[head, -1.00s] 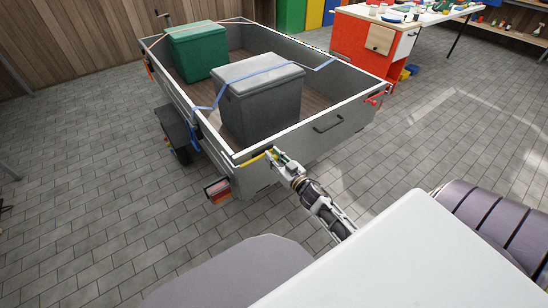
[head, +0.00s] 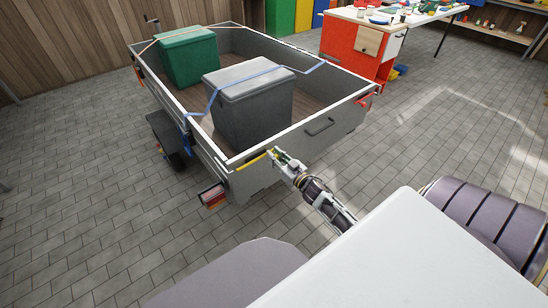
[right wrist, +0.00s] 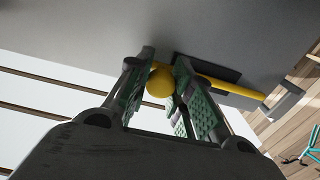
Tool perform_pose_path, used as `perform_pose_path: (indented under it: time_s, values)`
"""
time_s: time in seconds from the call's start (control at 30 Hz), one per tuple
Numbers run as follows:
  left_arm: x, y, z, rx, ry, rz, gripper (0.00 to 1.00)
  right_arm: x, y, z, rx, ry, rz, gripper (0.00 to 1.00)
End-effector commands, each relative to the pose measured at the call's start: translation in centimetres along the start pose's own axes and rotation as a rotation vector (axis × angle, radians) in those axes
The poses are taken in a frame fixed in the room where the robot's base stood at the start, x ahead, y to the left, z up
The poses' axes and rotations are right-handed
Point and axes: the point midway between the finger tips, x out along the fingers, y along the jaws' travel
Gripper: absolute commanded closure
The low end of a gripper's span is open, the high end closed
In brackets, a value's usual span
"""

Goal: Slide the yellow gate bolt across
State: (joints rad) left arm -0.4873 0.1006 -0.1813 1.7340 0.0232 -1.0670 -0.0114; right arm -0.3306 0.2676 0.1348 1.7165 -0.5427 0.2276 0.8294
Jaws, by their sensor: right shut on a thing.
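The yellow gate bolt (head: 251,161) lies along the top left of the trailer's grey tailgate (head: 290,146). In the right wrist view its yellow rod (right wrist: 226,87) runs to the right through a dark bracket, and its round yellow knob (right wrist: 160,82) sits between my fingers. My right gripper (head: 275,155) is at the bolt's right end in the head view. In the right wrist view the right gripper (right wrist: 159,88) is shut on the knob, with a green-padded finger on each side. My left gripper is not in view.
The grey trailer (head: 222,151) holds a grey box (head: 248,105) and a green box (head: 187,57) under blue and orange straps. An orange workbench (head: 349,47) stands behind.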

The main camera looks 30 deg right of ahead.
Motion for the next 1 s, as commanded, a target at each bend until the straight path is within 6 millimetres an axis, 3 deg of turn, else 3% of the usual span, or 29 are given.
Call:
perform_pose_path:
  time_s: [0.1, 0.13, 0.3, 0.73, 1.0]
  values:
    - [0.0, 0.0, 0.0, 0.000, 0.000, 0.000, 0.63, 0.0, 0.0, 0.0, 0.000, 0.001, 0.001, 1.00]
    - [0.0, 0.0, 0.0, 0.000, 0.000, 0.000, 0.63, 0.0, 0.0, 0.0, 0.000, 0.001, 0.001, 0.74]
    - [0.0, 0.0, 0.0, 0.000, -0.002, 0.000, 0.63, 0.0, 0.0, 0.0, 0.000, 0.001, 0.000, 0.55]
    - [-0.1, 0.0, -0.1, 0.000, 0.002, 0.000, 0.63, -0.2, 0.0, 0.0, 0.000, 0.000, 0.000, 0.55]
    - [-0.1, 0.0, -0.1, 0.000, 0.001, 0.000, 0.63, -1.6, 0.0, 0.0, 0.000, 0.000, 0.001, 0.55]
